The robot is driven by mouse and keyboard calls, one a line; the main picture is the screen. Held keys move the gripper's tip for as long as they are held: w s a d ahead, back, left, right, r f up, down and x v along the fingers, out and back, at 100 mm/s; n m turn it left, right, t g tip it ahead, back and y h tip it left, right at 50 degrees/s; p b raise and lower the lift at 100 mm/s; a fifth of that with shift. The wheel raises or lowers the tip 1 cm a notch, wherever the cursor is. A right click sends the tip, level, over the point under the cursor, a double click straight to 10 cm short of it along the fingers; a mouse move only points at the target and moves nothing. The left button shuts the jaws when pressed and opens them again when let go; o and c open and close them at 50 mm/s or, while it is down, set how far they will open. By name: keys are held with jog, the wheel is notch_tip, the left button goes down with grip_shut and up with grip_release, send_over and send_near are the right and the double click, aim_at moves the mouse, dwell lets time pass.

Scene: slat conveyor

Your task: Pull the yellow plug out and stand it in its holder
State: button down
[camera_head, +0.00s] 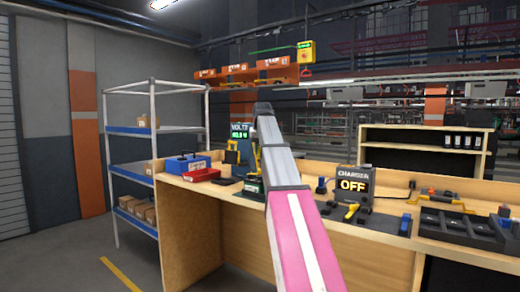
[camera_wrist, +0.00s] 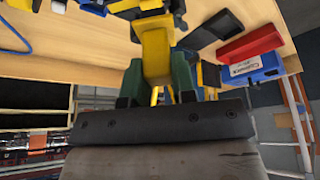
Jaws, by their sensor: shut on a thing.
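In the wrist view my gripper (camera_wrist: 157,62) has its dark green fingers closed on a yellow plug (camera_wrist: 156,45). The plug's far end runs into a cluster of yellow and dark parts at the top edge, so I cannot tell whether it is still seated. In the head view my arm covers most of the gripper; a thin yellow part (camera_head: 257,155) shows beside it, near the green VOLTS display (camera_head: 240,131). I cannot make out the plug's holder for certain.
The wooden bench (camera_head: 196,210) carries a red tray (camera_head: 201,175) and a blue box (camera_head: 188,163) left of my arm. Black trays (camera_head: 470,228) with small parts stand on the right. A shelf rack (camera_head: 150,145) stands at the left, with clear floor before it.

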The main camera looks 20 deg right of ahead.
jog(key=m+h, duration=0.1)
jog(key=m, duration=0.3)
jog(key=shift+m+h, duration=0.3)
jog(key=shift+h, duration=0.1)
jog(key=m, duration=0.2)
jog(key=m+g+h, duration=0.1)
jog(key=m, duration=0.1)
jog(key=shift+m+g, duration=0.3)
jog(key=w+d, duration=0.3)
jog(key=w, duration=0.7)
jog(key=w+d, duration=0.3)
jog(key=w, duration=0.8)
jog(key=shift+w+d+f, duration=0.25)
jog(key=shift+d+f, duration=0.05)
jog(key=shift+f, duration=0.15)
jog(key=shift+f, duration=5.65)
jog(key=shift+f, duration=1.15)
